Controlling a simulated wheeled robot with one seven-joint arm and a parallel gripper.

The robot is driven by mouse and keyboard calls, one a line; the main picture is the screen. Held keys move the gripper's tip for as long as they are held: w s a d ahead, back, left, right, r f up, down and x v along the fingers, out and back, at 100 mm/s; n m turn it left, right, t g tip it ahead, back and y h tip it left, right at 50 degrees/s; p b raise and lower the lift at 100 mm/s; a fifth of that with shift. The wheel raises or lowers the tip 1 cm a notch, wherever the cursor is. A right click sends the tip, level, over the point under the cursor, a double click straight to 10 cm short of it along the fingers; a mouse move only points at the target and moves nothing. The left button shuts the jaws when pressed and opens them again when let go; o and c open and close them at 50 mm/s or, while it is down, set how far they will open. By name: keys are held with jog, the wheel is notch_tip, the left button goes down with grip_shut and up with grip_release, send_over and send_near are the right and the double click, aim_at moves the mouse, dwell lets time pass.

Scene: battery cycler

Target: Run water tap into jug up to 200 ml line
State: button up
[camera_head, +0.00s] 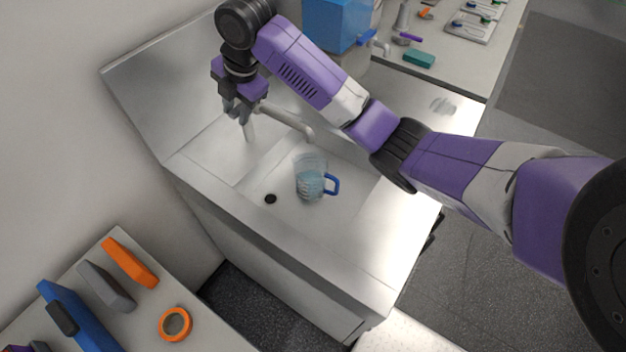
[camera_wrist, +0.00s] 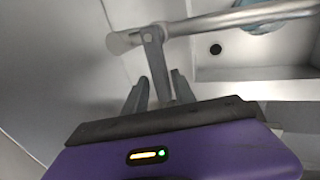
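The clear jug (camera_head: 309,184) with a blue handle stands upright in the sink, below the outlet of the tap (camera_head: 290,122). Its lower part looks bluish, like water; the level against its marks is too small to read. No stream is plainly visible. My gripper (camera_head: 238,112) is at the tap's post end. In the wrist view, the tap lever (camera_wrist: 154,62) hangs down between the fingers of my gripper (camera_wrist: 160,92). The fingers are close on both sides of it; whether they press on it cannot be told. Only the jug's edge (camera_wrist: 258,28) shows there.
The steel sink (camera_head: 355,240) has a raised back wall and a dark drain (camera_head: 270,199) left of the jug. A blue dispenser (camera_head: 335,22) stands behind. A side bench at the lower left holds an orange ring (camera_head: 175,313) and several blocks.

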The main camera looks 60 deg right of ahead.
aim_at(236, 108)
jog(key=p+v, duration=0.4)
jog(key=v, duration=0.1)
jog(key=shift+r, duration=0.35)
jog(key=shift+p+v, duration=0.5)
jog(key=shift+v, duration=0.6)
